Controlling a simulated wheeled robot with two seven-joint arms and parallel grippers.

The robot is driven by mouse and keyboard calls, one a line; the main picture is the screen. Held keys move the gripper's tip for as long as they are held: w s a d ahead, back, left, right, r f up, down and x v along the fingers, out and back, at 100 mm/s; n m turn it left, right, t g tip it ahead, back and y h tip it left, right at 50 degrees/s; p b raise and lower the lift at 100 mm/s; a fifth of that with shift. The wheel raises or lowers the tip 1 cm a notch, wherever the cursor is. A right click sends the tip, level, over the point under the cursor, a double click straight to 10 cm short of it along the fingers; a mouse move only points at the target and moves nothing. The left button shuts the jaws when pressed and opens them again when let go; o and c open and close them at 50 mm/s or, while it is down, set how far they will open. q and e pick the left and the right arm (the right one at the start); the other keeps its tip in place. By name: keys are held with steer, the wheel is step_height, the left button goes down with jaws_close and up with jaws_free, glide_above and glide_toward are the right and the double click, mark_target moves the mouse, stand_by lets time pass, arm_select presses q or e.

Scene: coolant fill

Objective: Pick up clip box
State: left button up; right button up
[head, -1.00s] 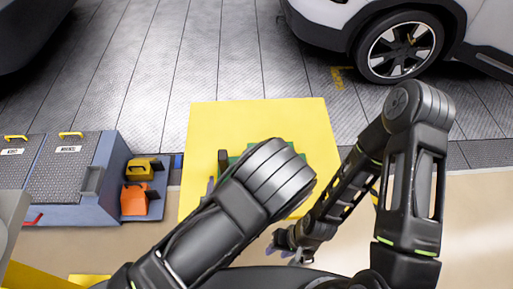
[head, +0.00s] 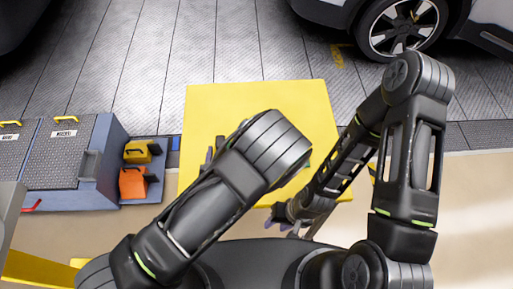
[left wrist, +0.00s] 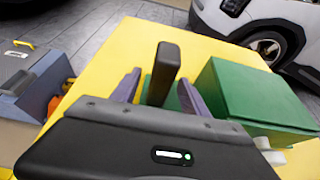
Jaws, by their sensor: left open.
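My left gripper (left wrist: 160,88) is open above the yellow table top (left wrist: 110,50). A dark upright block (left wrist: 165,65) stands between and just beyond its two fingers; I cannot tell whether they touch it. Some green shows behind the block. A larger green box (left wrist: 245,95) is to the right of the fingers. I cannot tell which of these is the clip box. In the head view my left forearm hides most of the left gripper and these things. My right gripper (head: 292,216) is at the table's front edge, with no object visible in it; its opening is unclear.
A blue-grey cabinet (head: 85,175) stands left of the table, with a yellow item (head: 140,152) and an orange item (head: 133,183) on its side shelf. A white car (head: 360,20) is at the back right. The table's back part is clear.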

arm_select(q)
steer(key=x, duration=0.4)
steer(key=shift+f+b, duration=0.25)
steer(key=shift+b, duration=0.1)
steer(key=shift+w+f, duration=0.1)
steer(key=shift+w, duration=0.4)
steer(key=shift+c, duration=0.3)
jaws_close()
